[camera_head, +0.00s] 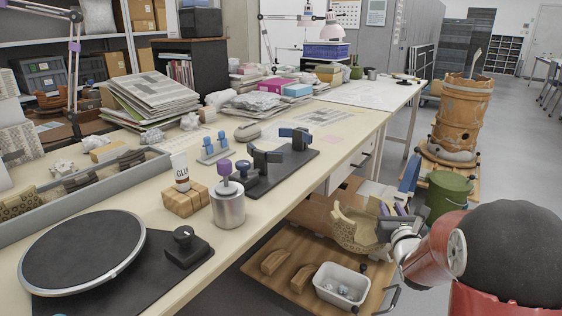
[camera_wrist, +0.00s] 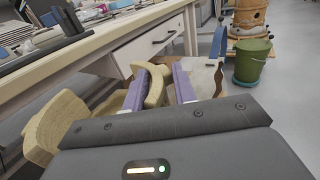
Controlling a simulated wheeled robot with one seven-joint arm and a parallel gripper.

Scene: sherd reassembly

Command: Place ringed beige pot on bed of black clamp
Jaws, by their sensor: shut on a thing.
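A beige pot (camera_head: 352,232) with a broken, jagged edge is held in my gripper (camera_head: 392,212), in the air off the front of the workbench, above a low wooden board. In the wrist view the purple finger pads of my gripper (camera_wrist: 160,84) are shut on the wall of the beige pot (camera_wrist: 55,128), which stretches to the left. Part of the pot is hidden by the gripper. The black clamp (camera_head: 268,160), with a long dark base and upright jaws, stands on the workbench to the left of and above the pot in the head view. Its bed looks empty.
On the workbench (camera_head: 340,128) stand a metal canister (camera_head: 229,207) with a purple top, a glue tube (camera_head: 181,170), a turntable (camera_head: 82,252) and small blue clamps (camera_head: 214,150). The wooden board (camera_head: 290,250) below holds a white tub (camera_head: 341,284). A green bucket (camera_head: 447,195) stands right.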

